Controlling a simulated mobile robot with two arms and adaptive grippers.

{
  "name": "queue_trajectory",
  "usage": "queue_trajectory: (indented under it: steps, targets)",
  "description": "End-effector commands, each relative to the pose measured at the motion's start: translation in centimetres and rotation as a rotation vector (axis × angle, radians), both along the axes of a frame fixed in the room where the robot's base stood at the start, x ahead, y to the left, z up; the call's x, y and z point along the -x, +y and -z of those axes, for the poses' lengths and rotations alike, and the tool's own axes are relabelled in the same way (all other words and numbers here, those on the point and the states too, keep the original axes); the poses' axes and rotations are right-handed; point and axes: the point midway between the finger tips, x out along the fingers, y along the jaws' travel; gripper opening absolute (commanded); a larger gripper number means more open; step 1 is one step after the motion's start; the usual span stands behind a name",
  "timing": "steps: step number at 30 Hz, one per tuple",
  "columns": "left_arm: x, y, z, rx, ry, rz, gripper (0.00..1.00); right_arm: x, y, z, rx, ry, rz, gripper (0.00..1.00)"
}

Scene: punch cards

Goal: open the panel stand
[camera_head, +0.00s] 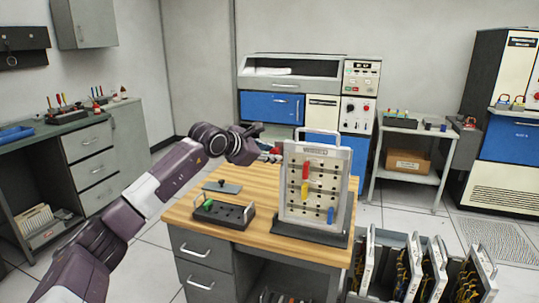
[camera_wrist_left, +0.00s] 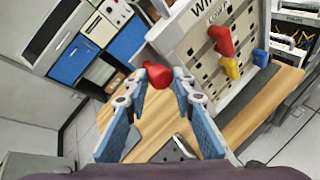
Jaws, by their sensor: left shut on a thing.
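The panel stand (camera_head: 318,190) stands upright on the wooden desk, a pale perforated board with a top handle and a dark base. Red, yellow and blue pegs sit on its face. In the left wrist view the panel (camera_wrist_left: 202,45) is at the upper right, tilted in the picture. A red knob (camera_wrist_left: 157,97) is at the panel's left side. My left gripper (camera_head: 270,155) is at the left edge of the stand, and its fingers (camera_wrist_left: 163,80) are shut on the red knob. How the knob joins the stand is partly hidden. My right gripper is out of view.
A black block with knobs (camera_head: 223,214) and a flat grey plate (camera_head: 221,187) lie on the desk (camera_head: 262,205) left of the stand. Handled panels (camera_head: 405,265) stand on the floor at right. A cabinet with blue doors (camera_head: 271,107) is behind.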

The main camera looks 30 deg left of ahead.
Motion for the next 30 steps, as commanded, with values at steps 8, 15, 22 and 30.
queue_trajectory:
  steps: [8,15,22,30]
  targets:
    - [0.18,-0.85,2.09,0.003,0.041,0.014,0.0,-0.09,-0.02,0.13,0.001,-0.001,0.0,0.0]
    - [0.17,-0.9,2.08,0.003,0.041,0.014,0.0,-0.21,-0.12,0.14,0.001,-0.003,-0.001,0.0]
    - [0.17,-0.81,2.01,0.003,0.039,0.013,0.38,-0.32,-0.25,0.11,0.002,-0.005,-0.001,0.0]
    - [0.17,-0.64,1.77,0.001,0.035,0.011,0.38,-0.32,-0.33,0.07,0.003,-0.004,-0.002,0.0]
